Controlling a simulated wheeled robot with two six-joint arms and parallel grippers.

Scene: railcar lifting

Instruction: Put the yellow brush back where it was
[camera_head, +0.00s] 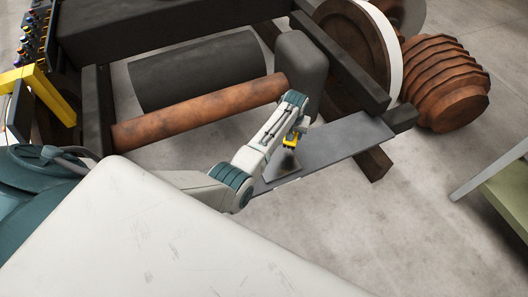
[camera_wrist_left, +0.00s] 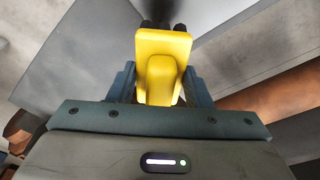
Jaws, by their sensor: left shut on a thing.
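The yellow brush (camera_head: 291,141) is held by my left gripper (camera_head: 292,134) over the flat grey plate (camera_head: 345,143) beside the railcar frame. In the left wrist view the yellow brush body (camera_wrist_left: 163,50) sits between the two fingers of the left gripper (camera_wrist_left: 160,84), which is shut on it. Its dark far end points away from the gripper, toward the top of the picture. I cannot tell whether the brush touches the plate. My right gripper is not in view.
A rusty cylinder (camera_head: 200,113) and a dark tank (camera_head: 197,70) lie along the railcar. A wheel (camera_head: 362,45) and a rusty coil spring (camera_head: 446,83) stand at the upper right. A greenish table (camera_head: 510,190) is at the right edge. Floor between is clear.

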